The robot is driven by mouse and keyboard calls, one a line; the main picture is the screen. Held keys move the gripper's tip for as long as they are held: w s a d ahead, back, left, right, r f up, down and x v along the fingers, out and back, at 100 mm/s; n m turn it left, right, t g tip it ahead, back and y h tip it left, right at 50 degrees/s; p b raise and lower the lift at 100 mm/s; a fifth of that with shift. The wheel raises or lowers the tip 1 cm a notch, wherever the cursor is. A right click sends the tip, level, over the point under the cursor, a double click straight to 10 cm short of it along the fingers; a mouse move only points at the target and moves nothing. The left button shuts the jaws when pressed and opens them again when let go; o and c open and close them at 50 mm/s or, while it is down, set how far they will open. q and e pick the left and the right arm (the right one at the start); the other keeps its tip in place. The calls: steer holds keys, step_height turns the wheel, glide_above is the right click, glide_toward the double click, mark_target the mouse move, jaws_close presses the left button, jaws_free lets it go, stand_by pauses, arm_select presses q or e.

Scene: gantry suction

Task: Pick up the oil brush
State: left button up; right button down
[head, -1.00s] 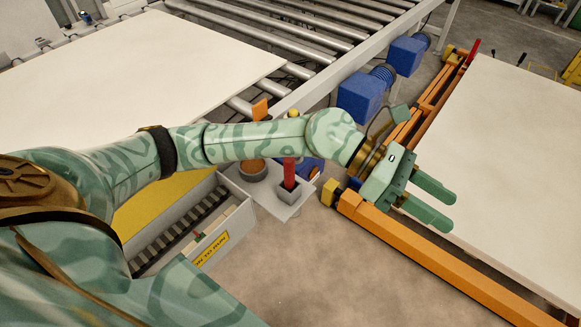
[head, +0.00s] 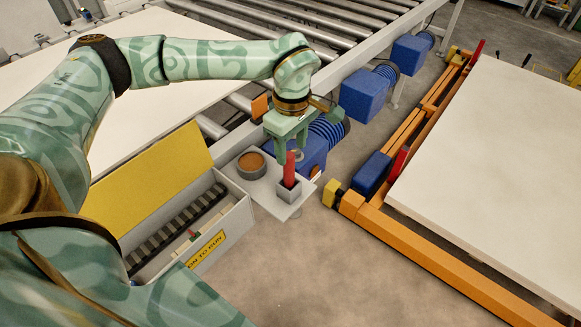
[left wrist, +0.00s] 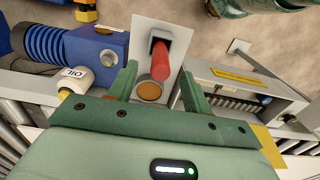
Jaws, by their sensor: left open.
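The oil brush shows as a red upright handle (head: 291,166) standing in a small grey square holder (head: 289,191) on a grey plate (head: 264,194). Its lower end is hidden in the holder. My left gripper (head: 290,152) is open above the plate, pointing down, with its fingers near the top of the red handle. In the left wrist view the red handle (left wrist: 161,64) lies between the two finger lines, beyond the fingertips; I cannot tell whether they touch. My right gripper is not in view.
A round cup with brown contents (head: 251,163) stands beside the holder. An open box with a yellow lid (head: 150,185) is at the left. A blue motor (head: 312,150) is behind the gripper. A white OIL bottle (left wrist: 76,80) shows in the wrist view. An orange rail frame (head: 440,262) is at right.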

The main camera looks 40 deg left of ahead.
mark_target(289, 154)
arm_select(q)
steer(key=f, duration=0.2)
steer(key=f+b, duration=0.1)
steer(key=f, duration=0.1)
steer(key=f+b, duration=0.1)
steer(key=f, duration=0.1)
steer(key=shift+a+f, duration=0.1)
steer(key=shift+a, duration=0.2)
steer(key=shift+c, duration=1)
steer(key=c, duration=0.9)
